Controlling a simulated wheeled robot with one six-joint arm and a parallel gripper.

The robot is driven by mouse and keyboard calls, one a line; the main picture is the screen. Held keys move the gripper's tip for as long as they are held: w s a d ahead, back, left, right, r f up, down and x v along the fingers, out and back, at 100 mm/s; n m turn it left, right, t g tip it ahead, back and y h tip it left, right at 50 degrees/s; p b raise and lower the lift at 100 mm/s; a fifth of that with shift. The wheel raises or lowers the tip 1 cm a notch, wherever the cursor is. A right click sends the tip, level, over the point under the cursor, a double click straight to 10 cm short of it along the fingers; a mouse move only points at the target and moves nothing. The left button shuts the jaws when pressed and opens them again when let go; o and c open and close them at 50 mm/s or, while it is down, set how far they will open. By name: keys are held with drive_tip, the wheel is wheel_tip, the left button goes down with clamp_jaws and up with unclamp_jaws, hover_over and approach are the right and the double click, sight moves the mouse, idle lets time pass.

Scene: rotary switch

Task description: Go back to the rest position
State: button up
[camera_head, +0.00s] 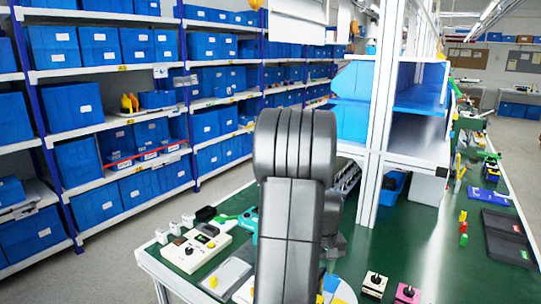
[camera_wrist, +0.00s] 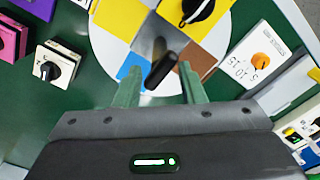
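My gripper (camera_wrist: 160,72) shows in the wrist view with its two green fingers apart. A dark elongated knob (camera_wrist: 161,72) appears between the fingertips, with gaps on both sides. It is over a round plate (camera_wrist: 215,50) with yellow, white, blue and brown sectors. Another black rotary knob (camera_wrist: 198,8) is at the top, by a yellow sector. A white switch box (camera_wrist: 46,66) with a black knob is at the left. A white dial panel (camera_wrist: 262,58) with an orange knob is at the right. In the head view, my arm hides the gripper, and the round plate (camera_head: 344,293) shows only partly.
A green-topped table (camera_head: 420,240) carries a white-framed shelf (camera_head: 440,150). The white switch box (camera_head: 374,284) and a pink one (camera_head: 407,293) stand at its front. A beige control box (camera_head: 194,248) is left of my arm. Shelves with blue bins (camera_head: 100,47) line the left.

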drive_tip(key=shift+n, duration=0.9)
